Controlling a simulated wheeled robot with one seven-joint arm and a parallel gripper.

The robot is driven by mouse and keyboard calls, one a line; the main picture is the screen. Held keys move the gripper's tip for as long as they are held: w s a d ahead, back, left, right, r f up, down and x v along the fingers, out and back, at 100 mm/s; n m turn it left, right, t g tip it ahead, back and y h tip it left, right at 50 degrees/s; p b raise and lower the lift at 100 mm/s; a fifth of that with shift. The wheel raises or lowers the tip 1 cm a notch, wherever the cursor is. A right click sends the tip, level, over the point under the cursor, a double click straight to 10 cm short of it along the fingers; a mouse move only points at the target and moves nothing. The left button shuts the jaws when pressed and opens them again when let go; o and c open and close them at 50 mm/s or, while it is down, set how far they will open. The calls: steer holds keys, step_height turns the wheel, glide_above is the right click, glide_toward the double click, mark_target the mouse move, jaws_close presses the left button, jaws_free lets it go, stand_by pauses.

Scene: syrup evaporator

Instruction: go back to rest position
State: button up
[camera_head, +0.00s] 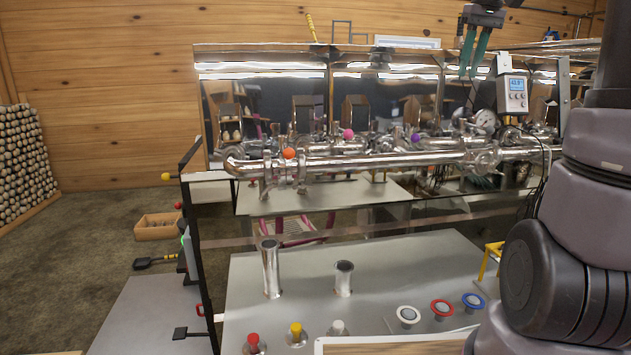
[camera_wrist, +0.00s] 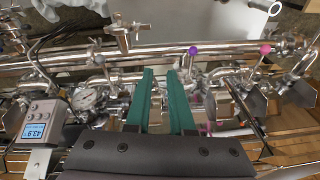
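My gripper (camera_head: 474,52) is at the top right of the head view, with its green fingers pointing down in front of the evaporator's shiny pan wall (camera_head: 390,100). In the wrist view the green fingers (camera_wrist: 168,100) are apart, with nothing between them. Behind them run the steel pipes (camera_wrist: 70,60) and valves. My arm fills the right side of the head view and hides part of the evaporator there.
A digital meter (camera_head: 514,95) and a round gauge (camera_head: 485,120) sit right of my gripper. Orange (camera_head: 288,153), pink (camera_head: 348,134) and purple (camera_head: 415,138) knobs top the pipework. Steel cylinders (camera_head: 270,268) and coloured parts stand on the lower table (camera_head: 380,260). Floor at left is mostly open.

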steer(key=s+a+f+m+t, duration=0.1)
steer(key=s+a+f, duration=0.2)
steer(key=s, duration=0.3)
steer(key=s+a+f+m+t, duration=0.2)
steer(key=s+a+f, duration=0.1)
steer(key=s, duration=0.4)
steer(key=s+a+f+m+t+y, duration=0.1)
steer(key=s+a+f+t, duration=0.1)
steer(key=s, duration=0.4)
steer(key=a+f, duration=0.1)
steer(key=a, duration=0.1)
steer(key=shift+s+a+f+m, duration=0.25)
steer(key=shift+s+a+m, duration=0.05)
steer(key=shift+s+a, duration=0.1)
